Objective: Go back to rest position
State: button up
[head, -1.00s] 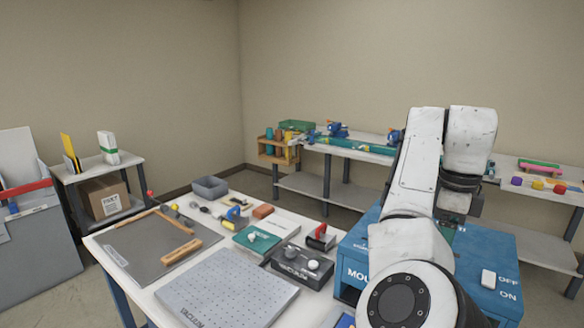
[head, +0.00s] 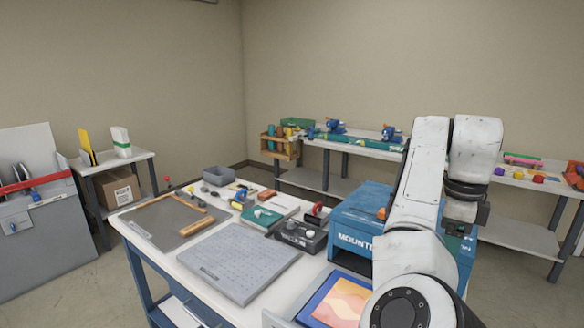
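My arm stands on the right of the head view, a white forearm raised and bent over at the top, with the end pointing down. My gripper (head: 460,228) hangs at the end of the arm, in front of the blue machine marked MOUNT (head: 362,215). Its fingers are small, dark and partly hidden by the arm, so I cannot see whether they are open or hold anything.
Floor is free at the left.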

jog(key=s+d+f+n+h, duration=0.1)
jog(key=s+d+f+n, duration=0.1)
jog(key=s+d+f, duration=0.35)
jog(key=s+d+f+n+h, duration=0.1)
jog(key=s+d+f+n, duration=0.15)
jog(key=f, duration=0.65)
jog(key=s+d+f+n+h, duration=0.1)
jog(key=s+f+n+h, duration=0.1)
jog(key=s+f+n, duration=0.9)
jog(key=s+a+f+n+y, duration=0.1)
jog(key=s+a+f+n, duration=0.2)
jog(key=s, duration=0.4)
jog(key=s+a+f+n+y, duration=0.1)
jog(key=s+a+f+n, duration=0.1)
jog(key=s+a, duration=0.3)
jog(key=s+a+f+n+t+y, duration=0.1)
jog(key=s+a+f+n+y, duration=0.1)
jog(key=s, duration=0.8)
jog(key=shift+a+f+n, duration=0.8)
jog(key=shift+a+n, duration=0.15)
jog(key=shift+a, duration=0.15)
